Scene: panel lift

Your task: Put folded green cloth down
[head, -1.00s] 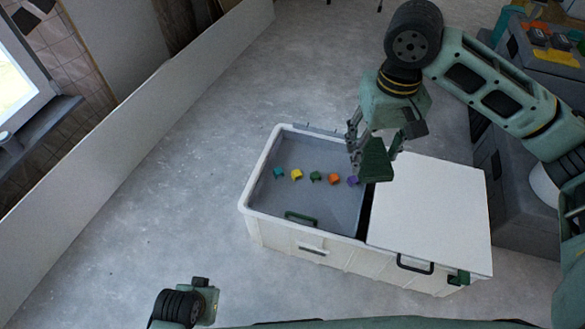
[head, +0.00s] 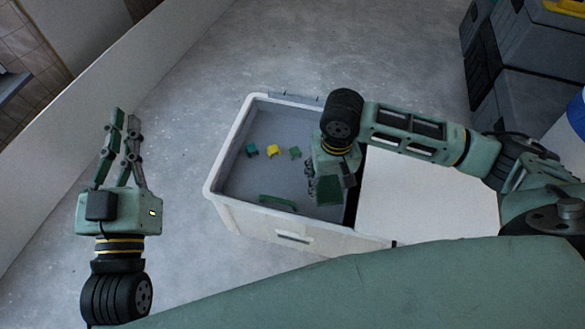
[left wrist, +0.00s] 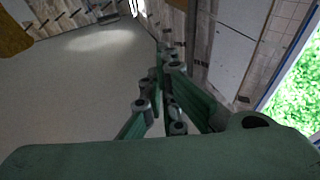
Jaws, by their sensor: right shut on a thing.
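My right gripper (head: 327,188) is over the right part of the white box's open grey compartment (head: 240,180). It is shut on a dark green folded cloth (head: 328,191), which hangs below the hand. I cannot tell whether the cloth touches the compartment floor. My left gripper (head: 125,115) is raised at the left with its fingers pointing away from me, clear of the box. Its fingers lean towards each other and hold nothing visible. The left wrist view also shows these fingers (left wrist: 165,65); I cannot tell if they fully meet.
Small teal (head: 251,150), yellow (head: 273,151) and green (head: 295,153) pieces lie in the compartment. A green strip (head: 278,202) lies along its front wall. A flat white lid (head: 425,205) covers the box's right side. Grey cases (head: 510,90) stand at right. Floor left of the box is clear.

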